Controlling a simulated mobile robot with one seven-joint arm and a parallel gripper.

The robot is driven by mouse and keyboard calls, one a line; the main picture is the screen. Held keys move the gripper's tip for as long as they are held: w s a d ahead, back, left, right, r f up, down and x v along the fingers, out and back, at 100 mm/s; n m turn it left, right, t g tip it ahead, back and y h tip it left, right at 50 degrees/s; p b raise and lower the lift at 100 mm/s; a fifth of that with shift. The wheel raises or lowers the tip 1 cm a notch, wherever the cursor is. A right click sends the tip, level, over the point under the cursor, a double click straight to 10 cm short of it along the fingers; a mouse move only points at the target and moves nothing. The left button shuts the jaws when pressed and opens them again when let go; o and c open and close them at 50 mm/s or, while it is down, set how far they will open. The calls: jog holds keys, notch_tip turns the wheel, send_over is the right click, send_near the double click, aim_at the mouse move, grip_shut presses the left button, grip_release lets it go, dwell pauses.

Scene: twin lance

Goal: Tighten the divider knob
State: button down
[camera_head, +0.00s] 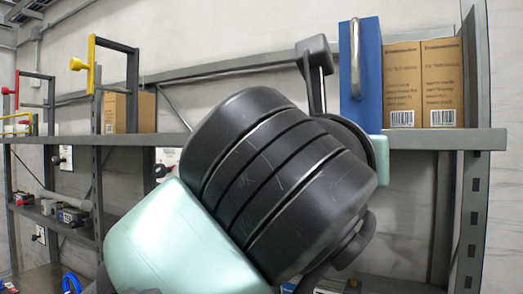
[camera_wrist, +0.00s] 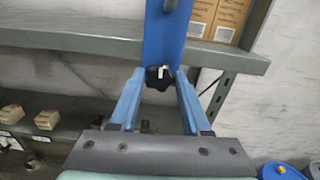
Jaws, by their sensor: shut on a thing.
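The blue divider (camera_head: 361,75) stands upright on the shelf, with a metal handle on its face; its lower part also shows in the wrist view (camera_wrist: 168,40). The divider knob (camera_wrist: 158,82) is black with a white mark and sits at the divider's lower end, by the shelf's front edge. My gripper (camera_wrist: 160,77) has its two blue fingers on either side of the knob, shut on it. In the head view my own arm hides the knob and the fingers.
The grey shelf (camera_head: 450,139) runs across the view. Cardboard boxes (camera_head: 422,85) stand right of the divider. A frame with a yellow handle (camera_head: 79,64) and another box (camera_head: 115,111) are at left. Lower shelves hold small items, and a blue drum (camera_wrist: 280,171) stands low at right.

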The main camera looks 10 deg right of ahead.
jog(key=shift+f, duration=0.1)
dwell(0.4)
jog(key=shift+c, duration=1.8)
grip_release()
